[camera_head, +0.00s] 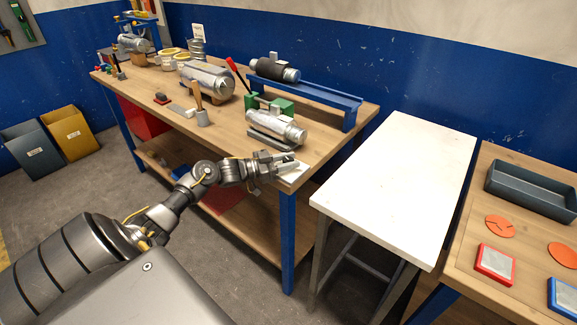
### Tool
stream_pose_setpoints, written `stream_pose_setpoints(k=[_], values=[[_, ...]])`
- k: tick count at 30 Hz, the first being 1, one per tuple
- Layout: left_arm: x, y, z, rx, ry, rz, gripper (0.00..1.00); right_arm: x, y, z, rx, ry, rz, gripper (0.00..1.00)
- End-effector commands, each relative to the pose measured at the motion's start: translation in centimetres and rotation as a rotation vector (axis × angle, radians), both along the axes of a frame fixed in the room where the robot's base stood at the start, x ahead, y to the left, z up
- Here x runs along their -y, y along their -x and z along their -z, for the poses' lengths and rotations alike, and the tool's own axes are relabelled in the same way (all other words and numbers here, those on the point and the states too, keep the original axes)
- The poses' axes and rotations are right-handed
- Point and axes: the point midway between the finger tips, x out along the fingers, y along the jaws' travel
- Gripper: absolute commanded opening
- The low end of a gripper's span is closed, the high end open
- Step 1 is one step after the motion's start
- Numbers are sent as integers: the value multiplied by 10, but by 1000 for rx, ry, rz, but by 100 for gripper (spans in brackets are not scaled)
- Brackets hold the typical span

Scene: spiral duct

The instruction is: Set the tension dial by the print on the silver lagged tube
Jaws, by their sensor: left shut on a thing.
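My left gripper (284,166) is at the front right corner of the wooden workbench, just in front of a silver tube (277,127) on a grey stand. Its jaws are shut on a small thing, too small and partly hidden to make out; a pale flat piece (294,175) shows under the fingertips. A larger silver tube (207,79) lies on a wooden cradle farther left. Another silver tube (132,43) is at the far left end. I cannot tell which tube is the lagged one with print, and I cannot pick out the tension dial. My right gripper is not in view.
A dark-wrapped tube (266,68) sits by the blue rail (316,92) behind. The white table (400,178) to the right is clear. A grey tray (531,190) and orange discs (500,227) are on the far-right table.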

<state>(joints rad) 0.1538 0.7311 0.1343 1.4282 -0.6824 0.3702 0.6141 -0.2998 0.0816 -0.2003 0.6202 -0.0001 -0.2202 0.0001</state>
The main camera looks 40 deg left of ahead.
Motion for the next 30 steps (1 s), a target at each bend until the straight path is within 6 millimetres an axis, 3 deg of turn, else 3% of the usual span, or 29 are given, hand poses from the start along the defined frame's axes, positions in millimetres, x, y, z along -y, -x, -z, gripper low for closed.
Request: stream_pose_setpoints(k=[17, 18, 22, 30], values=[[0, 0, -1, 1, -2, 33, 11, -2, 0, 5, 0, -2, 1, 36], [0, 0, -1, 1, -2, 33, 37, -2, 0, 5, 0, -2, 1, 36], [0, 0, 0, 1, -2, 33, 54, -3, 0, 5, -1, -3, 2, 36], [0, 0, 0, 1, -1, 34, 55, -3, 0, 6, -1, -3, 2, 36]])
